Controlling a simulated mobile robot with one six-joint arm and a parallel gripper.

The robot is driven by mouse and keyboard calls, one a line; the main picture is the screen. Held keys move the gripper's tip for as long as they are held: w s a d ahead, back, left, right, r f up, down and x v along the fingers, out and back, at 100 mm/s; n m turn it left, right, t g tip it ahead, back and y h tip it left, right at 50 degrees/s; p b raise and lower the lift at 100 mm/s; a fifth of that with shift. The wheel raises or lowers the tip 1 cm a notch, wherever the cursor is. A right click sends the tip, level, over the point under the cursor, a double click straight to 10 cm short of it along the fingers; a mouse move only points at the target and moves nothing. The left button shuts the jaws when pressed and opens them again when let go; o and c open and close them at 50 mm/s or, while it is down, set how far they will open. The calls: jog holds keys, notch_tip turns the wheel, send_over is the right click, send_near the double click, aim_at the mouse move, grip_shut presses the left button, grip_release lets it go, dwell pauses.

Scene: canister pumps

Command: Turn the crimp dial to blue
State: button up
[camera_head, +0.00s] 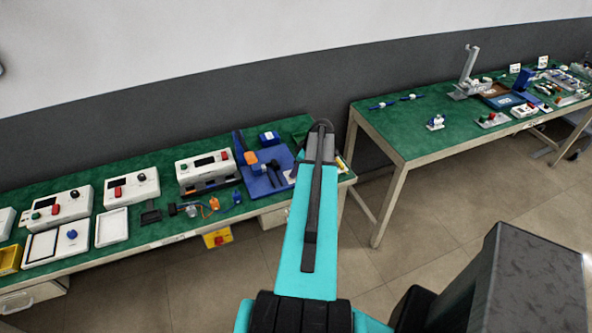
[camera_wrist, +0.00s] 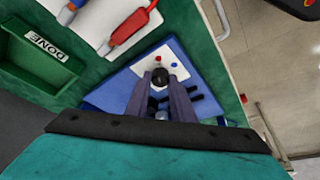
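The crimp dial (camera_wrist: 160,77) is a small black round knob on a white panel (camera_wrist: 178,73) in the wrist view. A red dot and a blue dot show on the panel near the knob. The panel sits on a blue board (camera_wrist: 112,92), also visible in the head view (camera_head: 258,187). My gripper (camera_wrist: 161,82) points down at the panel, its two dark fingers apart on either side of the knob. I cannot tell whether the fingertips touch it. In the head view my arm hides the gripper and the dial.
Black tools (camera_head: 272,168) lie on the board. Boxes with knobs (camera_head: 207,170) line the green bench. Another green table (camera_head: 470,145) stands right.

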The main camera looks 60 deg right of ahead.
jog(key=shift+a+f+m+b, duration=0.1)
jog(key=shift+m+b, duration=0.5)
jog(key=shift+b, duration=0.35)
grip_shut()
jog(key=shift+a+f+m+h+b, duration=0.1)
jog(key=shift+m+h+b, duration=0.3)
jog(key=shift+m+b, duration=0.3)
jog(key=shift+a+m+h+b, duration=0.1)
jog(key=shift+m+h+b, duration=0.4)
jog(key=shift+m+b, duration=0.5)
jog(key=m+h+b, duration=0.1)
jog(key=m+b, duration=0.1)
jog(key=m, duration=0.1)
jog(key=shift+g, duration=0.3)
jog(key=shift+w+a+r+m+g+h+b, duration=0.1)
jog(key=shift+m+g+h+b, duration=0.3)
jog(key=shift+m, duration=0.6)
jog(key=shift+r+m+g+h+b, duration=0.1)
jog(key=shift+m+h+b, duration=0.1)
jog(key=shift+m+b, duration=0.6)
jog(key=shift+m, duration=0.4)
jog(key=o, duration=0.9)
grip_release()
jog(key=shift+o, duration=0.2)
